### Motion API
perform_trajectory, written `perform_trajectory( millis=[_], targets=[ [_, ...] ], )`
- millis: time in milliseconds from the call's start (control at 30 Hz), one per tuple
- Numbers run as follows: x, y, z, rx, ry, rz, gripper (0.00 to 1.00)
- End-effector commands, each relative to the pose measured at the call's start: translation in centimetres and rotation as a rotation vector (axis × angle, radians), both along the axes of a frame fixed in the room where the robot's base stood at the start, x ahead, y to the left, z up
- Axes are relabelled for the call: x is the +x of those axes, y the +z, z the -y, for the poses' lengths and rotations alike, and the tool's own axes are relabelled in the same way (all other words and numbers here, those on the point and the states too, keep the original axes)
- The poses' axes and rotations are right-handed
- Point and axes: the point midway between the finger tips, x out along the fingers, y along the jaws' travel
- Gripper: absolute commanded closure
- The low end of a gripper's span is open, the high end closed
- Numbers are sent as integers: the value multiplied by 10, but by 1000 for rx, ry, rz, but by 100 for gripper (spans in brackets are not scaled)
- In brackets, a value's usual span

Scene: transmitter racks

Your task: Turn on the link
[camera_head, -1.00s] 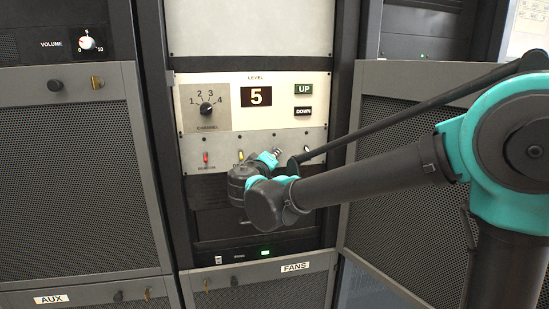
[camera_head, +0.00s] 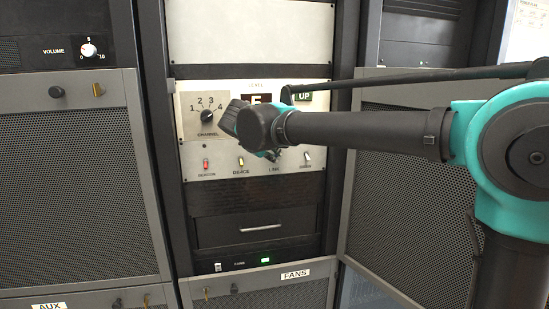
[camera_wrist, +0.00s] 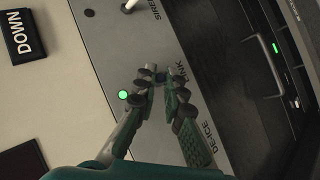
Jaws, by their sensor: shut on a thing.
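The LINK switch sits above its label on the grey switch panel (camera_head: 290,168), between DE-ICE and SIREN. My gripper (camera_wrist: 160,80) has its fingertips closed around the switch's place beside the LINK label (camera_wrist: 180,72); the fingers hide most of the switch. In the head view my gripper (camera_head: 270,156) is mostly behind my own wrist, in front of the panel. A round green light (camera_wrist: 123,95) is lit on the panel beside the fingers, in line with the LINK label.
The channel knob (camera_head: 207,116) and UP button (camera_head: 305,95) are above. A drawer handle (camera_head: 261,228) is below.

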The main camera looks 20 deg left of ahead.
Motion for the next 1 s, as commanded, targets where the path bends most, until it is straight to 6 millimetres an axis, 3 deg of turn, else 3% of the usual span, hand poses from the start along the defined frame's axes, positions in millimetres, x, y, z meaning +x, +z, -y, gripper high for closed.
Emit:
perform_trajectory(
  millis=[600, 633, 700, 1000],
  targets=[
    [1, 1, -1, -24, 0, -40, 100],
    [1, 1, -1, -24, 0, -40, 88],
    [1, 1, -1, -24, 0, -40, 82],
    [0, 2, -1, -23, 0, -39, 82]
  ],
)
